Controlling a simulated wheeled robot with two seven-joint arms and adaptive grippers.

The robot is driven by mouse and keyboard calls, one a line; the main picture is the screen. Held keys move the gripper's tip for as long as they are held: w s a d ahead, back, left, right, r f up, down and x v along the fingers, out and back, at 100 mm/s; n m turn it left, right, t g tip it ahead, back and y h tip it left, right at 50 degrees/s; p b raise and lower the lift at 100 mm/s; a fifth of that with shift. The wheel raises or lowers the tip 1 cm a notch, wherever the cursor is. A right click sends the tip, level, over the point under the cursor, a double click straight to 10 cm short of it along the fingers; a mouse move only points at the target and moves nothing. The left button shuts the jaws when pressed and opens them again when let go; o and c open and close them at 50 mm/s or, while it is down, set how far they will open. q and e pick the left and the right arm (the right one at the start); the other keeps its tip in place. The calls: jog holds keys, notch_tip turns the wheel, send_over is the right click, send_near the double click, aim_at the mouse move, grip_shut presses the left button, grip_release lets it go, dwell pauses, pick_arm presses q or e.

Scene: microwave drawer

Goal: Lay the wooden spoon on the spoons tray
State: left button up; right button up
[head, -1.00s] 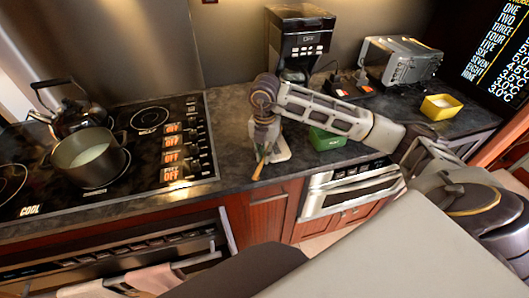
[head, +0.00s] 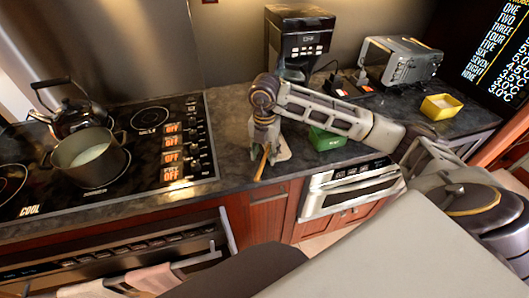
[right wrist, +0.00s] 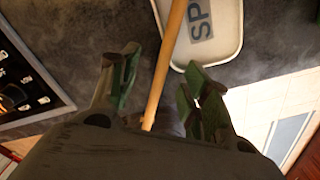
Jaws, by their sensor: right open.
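The wooden spoon (head: 262,166) shows as a thin light-brown handle that slants toward the counter's front edge. In the right wrist view the spoon's handle (right wrist: 165,62) crosses the left part of the pale spoons tray (right wrist: 229,35), which bears the letters "SP". The spoon's head is out of sight. The tray also shows in the head view (head: 284,153), partly hidden by my right gripper (head: 266,145). In the right wrist view my right gripper (right wrist: 158,75) is open, with a finger on each side of the handle and a gap to both. My left gripper is not in view.
A green box (head: 327,139) stands right of the tray. The coffee maker (head: 300,40) is behind it, with a toaster (head: 400,62) and a yellow box (head: 440,106) farther right. The stove, with pot (head: 90,158) and kettle (head: 72,112), lies left.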

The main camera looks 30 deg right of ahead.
jog(key=shift+o, duration=1.2)
notch_tip(320, 180, up, 12)
dwell(0.7)
